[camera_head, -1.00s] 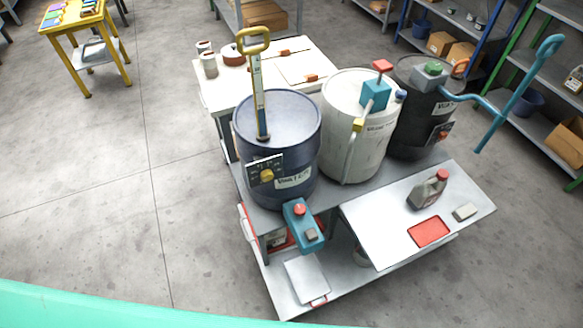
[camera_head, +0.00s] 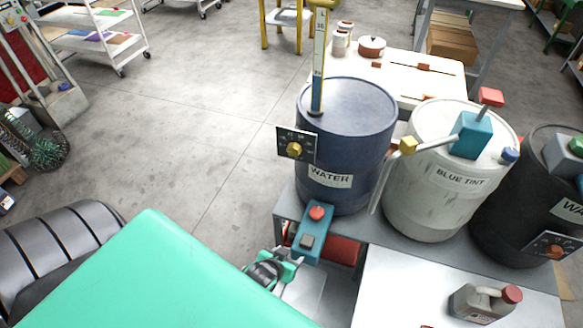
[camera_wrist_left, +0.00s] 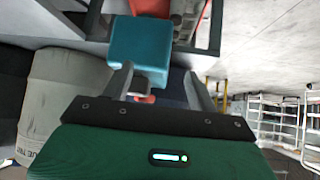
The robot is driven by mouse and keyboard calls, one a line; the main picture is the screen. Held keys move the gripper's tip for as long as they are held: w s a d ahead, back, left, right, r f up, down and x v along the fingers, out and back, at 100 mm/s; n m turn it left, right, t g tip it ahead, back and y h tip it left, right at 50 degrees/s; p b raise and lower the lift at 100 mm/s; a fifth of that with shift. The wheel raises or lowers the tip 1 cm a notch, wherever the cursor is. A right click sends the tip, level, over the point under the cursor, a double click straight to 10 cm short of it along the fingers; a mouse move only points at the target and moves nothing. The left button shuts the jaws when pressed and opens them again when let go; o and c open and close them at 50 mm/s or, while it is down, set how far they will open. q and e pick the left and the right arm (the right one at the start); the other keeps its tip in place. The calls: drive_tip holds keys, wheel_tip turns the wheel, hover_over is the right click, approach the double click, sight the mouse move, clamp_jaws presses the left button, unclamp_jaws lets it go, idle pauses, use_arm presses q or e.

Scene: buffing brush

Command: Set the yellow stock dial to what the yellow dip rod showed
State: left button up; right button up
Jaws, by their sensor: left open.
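The yellow stock dial is a yellow knob (camera_head: 294,149) on a black marked plate on the front of the blue WATER drum (camera_head: 352,125). The plate's marks are too small to read surely. The yellow dip rod (camera_head: 319,62) stands upright in the drum's top; its pale scale carries dark marks, and its handle is cut off by the top edge. My left gripper (camera_head: 290,262) is open and empty, below the dial and near the teal box (camera_head: 311,232) with a red button. In the left wrist view, the teal box (camera_wrist_left: 140,42) shows beyond the fingers.
A white BLUE TINT drum (camera_head: 435,185) and a black drum (camera_head: 520,200) stand right of the blue drum on a grey bench. A teal pump (camera_head: 472,135) with a pipe tops the white drum. A grey jug (camera_head: 485,302) is at lower right.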

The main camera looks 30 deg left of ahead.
use_arm(q)
drive_tip(key=w+a+r+n+t+y+b, duration=0.1)
drive_tip(key=w+a+r+t+b, duration=0.1)
drive_tip(key=r, duration=0.5)
drive_tip(key=w+a+r+n+t+y+b, duration=0.1)
drive_tip(key=w+a+r+t+b, duration=0.1)
drive_tip(key=r, duration=0.5)
drive_tip(key=n+t+y, duration=0.2)
drive_tip(key=t, duration=0.2)
approach(292, 151)
drive_tip(key=p+x, duration=0.1)
drive_tip(key=x, duration=0.7)
drive_tip(key=shift+w+f, duration=0.1)
drive_tip(key=shift+w, duration=0.2)
use_arm(e)
drive_tip(key=f, duration=0.4)
drive_tip(key=shift+w+d, duration=0.25)
drive_tip(key=shift+d, duration=0.15)
use_arm(q)
drive_tip(key=c, duration=1)
